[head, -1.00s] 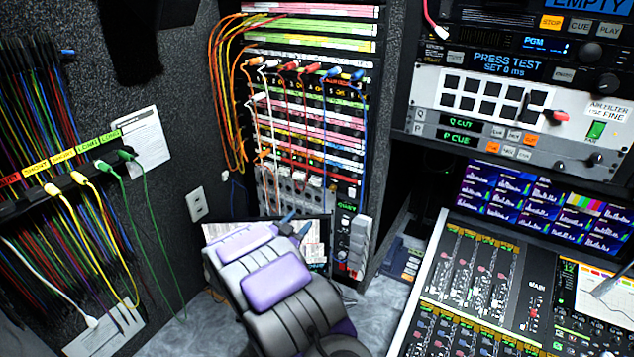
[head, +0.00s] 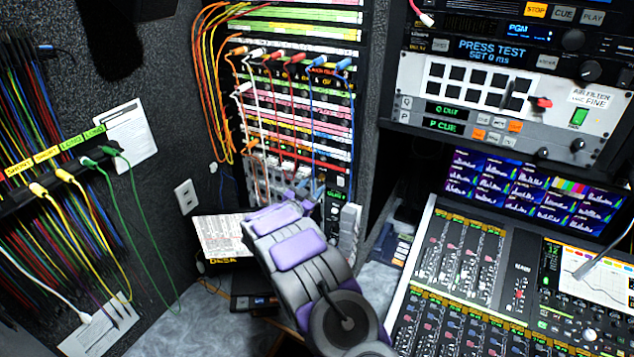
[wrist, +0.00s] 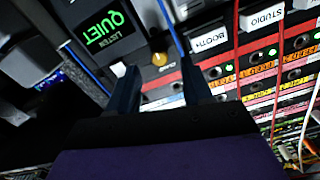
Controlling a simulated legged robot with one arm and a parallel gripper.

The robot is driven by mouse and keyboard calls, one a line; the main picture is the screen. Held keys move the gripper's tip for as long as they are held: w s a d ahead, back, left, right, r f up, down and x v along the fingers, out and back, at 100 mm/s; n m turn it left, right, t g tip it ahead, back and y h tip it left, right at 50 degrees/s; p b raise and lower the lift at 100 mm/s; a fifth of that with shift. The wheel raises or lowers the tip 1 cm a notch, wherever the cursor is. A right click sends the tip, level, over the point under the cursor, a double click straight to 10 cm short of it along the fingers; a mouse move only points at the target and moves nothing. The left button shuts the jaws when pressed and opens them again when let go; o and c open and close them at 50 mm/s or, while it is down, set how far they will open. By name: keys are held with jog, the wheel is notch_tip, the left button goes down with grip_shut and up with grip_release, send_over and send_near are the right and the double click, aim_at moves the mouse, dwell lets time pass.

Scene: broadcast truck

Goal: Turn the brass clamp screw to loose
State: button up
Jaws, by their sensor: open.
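A small round brass-coloured knob (wrist: 160,59), which looks like the clamp screw, shows in the wrist view on the rack face beside a lit "QUIET" panel (wrist: 98,38). My gripper (wrist: 159,68) is open, with one dark finger on each side below the knob in the picture. The fingers look empty, and I cannot tell how far short of the knob they are. In the head view my gripper (head: 312,190) is at the lower part of the patch rack (head: 300,110). I cannot make out the knob there; my arm may hide it.
Blue, white and red patch cables hang down the rack near my gripper. In the wrist view a blue cable (wrist: 172,25) runs close to the knob. A mixing console (head: 480,270) stands at right, a printed sheet (head: 222,237) at left, and a cable wall (head: 60,190) at far left.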

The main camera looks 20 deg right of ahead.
aim_at(320, 179)
jog(key=shift+x, duration=2.05)
grip_shut()
